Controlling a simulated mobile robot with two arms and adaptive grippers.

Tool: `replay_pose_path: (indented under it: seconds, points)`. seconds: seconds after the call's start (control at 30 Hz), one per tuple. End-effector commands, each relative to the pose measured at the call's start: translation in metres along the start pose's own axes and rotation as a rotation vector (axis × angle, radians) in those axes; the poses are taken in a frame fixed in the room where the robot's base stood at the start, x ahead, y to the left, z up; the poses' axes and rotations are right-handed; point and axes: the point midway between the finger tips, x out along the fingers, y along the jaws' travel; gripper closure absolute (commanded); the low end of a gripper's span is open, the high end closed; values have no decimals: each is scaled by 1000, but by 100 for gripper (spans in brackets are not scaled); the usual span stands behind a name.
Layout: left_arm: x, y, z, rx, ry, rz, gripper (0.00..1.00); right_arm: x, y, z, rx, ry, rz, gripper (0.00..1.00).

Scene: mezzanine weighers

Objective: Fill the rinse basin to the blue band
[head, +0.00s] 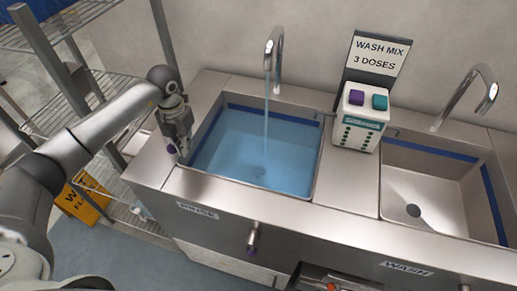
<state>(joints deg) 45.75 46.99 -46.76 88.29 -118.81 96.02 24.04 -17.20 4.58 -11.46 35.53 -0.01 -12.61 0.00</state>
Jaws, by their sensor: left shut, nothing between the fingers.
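The rinse basin (312,185) is the left sink, with a label reading RINSE on its front. Blue water (235,150) stands high in it, its surface close under the blue band (305,119) on the walls. A stream runs from the left spout (275,48) into the water. My left gripper (183,153) is shut and empty over the counter at the basin's left edge. A purple knob (171,149) shows right beside its fingers; I cannot tell whether they touch. My right gripper is out of view.
The empty wash basin (445,190) and its spout (487,90) are at right. A dispenser (360,118) with purple and teal buttons stands between the basins, before a WASH MIX 3 DOSES sign (378,53). A purple-tipped valve (252,238) juts from the front. Wire shelving (85,95) stands left.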

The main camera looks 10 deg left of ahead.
Motion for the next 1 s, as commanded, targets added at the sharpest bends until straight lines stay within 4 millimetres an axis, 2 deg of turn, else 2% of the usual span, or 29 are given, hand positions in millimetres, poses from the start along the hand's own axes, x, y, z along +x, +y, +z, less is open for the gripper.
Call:
replay_pose_path:
  seconds: [0.47, 1.0]
  points:
    - [0, 4, -1, -1, 0, 1, 100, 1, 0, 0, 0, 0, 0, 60]
    - [1, 60, -14, -2, -1, 3, 100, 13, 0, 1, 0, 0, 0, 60]
